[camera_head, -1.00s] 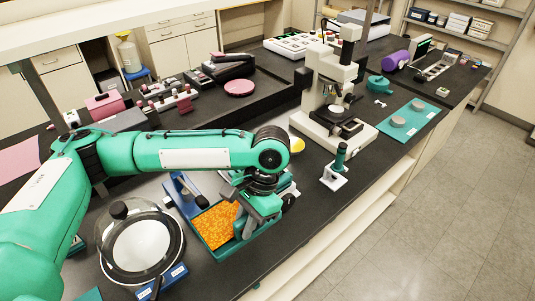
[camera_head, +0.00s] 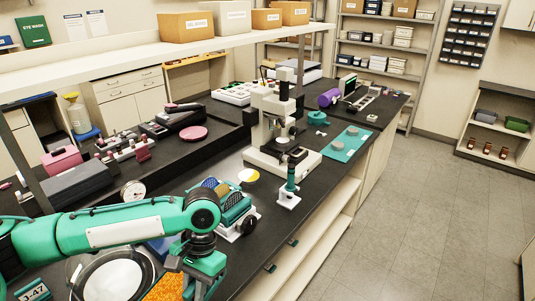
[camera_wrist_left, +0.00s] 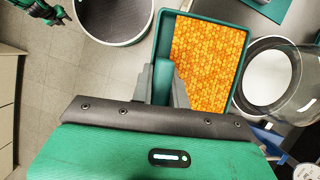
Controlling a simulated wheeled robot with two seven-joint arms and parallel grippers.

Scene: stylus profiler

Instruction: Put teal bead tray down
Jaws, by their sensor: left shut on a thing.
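The teal bead tray (camera_wrist_left: 243,75) is a rectangular tray filled with orange beads. In the left wrist view it lies just beyond my left gripper (camera_wrist_left: 167,82), which is shut on its near left side. In the head view, the orange beads of the tray (camera_head: 165,288) show at the bottom edge, and most of the tray is cut off or hidden. My left gripper (camera_head: 203,268) is beside it there. Whether the tray touches the counter cannot be told. A teal and black piece (camera_wrist_left: 40,10), perhaps my right gripper, shows at the wrist view's top left, with its fingers unclear.
A round clear-covered dish (camera_head: 112,275) stands left of the tray. A rack with coloured rolls (camera_head: 228,205), a small teal-topped stand (camera_head: 289,185) and a microscope (camera_head: 278,130) stand further back. The dark counter (camera_head: 255,262) is bare right of my gripper.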

